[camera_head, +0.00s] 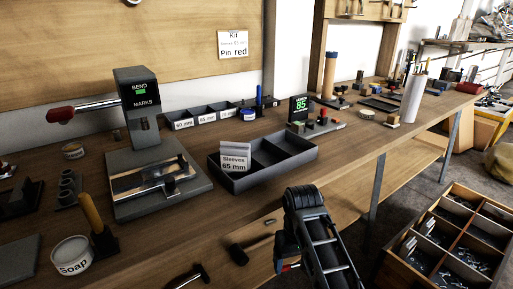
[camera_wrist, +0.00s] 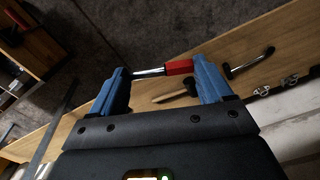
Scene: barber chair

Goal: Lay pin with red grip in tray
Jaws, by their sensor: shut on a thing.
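The pin with the red grip (camera_wrist: 179,67) lies crosswise between the two blue fingers of my gripper (camera_wrist: 163,70) in the wrist view. Its bare metal rod runs to the left finger and the red grip meets the right finger. In the head view a bit of red (camera_head: 289,267) shows at my gripper (camera_head: 283,262), low in front of the bench edge; most of the pin is hidden there. The black tray (camera_head: 289,163) stands on the bench, above and left of my gripper in the picture. Its visible compartments look empty, and a "Sleeves 65 mm" card stands at its left end.
A bending device (camera_head: 140,165) with a red-handled lever stands left of the tray. A hammer (camera_head: 240,252) lies near the bench's front edge. A display reading 85 (camera_head: 299,108) stands behind the tray. A wooden divided crate (camera_head: 455,240) stands at lower right.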

